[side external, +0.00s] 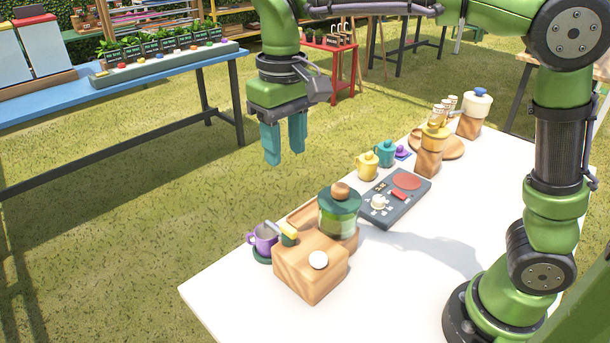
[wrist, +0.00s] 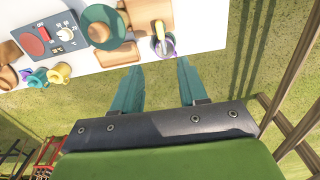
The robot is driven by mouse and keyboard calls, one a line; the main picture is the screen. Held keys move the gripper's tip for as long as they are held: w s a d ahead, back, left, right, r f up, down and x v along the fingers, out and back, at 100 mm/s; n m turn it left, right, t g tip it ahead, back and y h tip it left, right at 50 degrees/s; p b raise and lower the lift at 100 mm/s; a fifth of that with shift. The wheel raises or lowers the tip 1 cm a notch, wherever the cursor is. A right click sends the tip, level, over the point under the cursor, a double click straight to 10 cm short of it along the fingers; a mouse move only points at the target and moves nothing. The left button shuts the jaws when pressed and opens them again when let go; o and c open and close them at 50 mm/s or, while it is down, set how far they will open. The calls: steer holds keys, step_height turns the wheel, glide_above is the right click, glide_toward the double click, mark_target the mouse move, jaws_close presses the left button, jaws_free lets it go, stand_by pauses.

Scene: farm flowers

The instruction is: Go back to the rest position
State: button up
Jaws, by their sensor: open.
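My gripper (side external: 285,138) is open and empty. In the side external view it hangs with its teal fingers pointing down, beyond the far edge of the white table (side external: 410,278) and above the grass. In the wrist view the two fingers of my gripper (wrist: 159,88) are spread apart with nothing between them. The table edge and a purple mug (wrist: 163,45) lie just past the fingertips. That purple mug (side external: 262,238) stands at the table's far left corner, apart from my gripper.
The table holds a wooden block (side external: 310,268), a green-lidded jar (side external: 339,215), a dark hotplate panel (side external: 394,199), a yellow mug (side external: 367,166), a teal mug (side external: 384,153) and a white pot (side external: 477,105). A blue table (side external: 150,97) with potted plants stands left. Grass lies between the tables.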

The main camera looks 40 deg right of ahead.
steer(key=s+d+f+m+t+y, duration=0.1)
steer(key=s+d+m+t, duration=0.1)
steer(key=s+d, duration=0.4)
steer(key=s+d+f+m+t+y, duration=0.1)
steer(key=s+d+f+t, duration=0.1)
steer(key=s+d+t, duration=0.3)
steer(key=shift+s+d+f+m, duration=0.25)
steer(key=shift+s+d+m, duration=0.15)
steer(key=shift+s, duration=0.8)
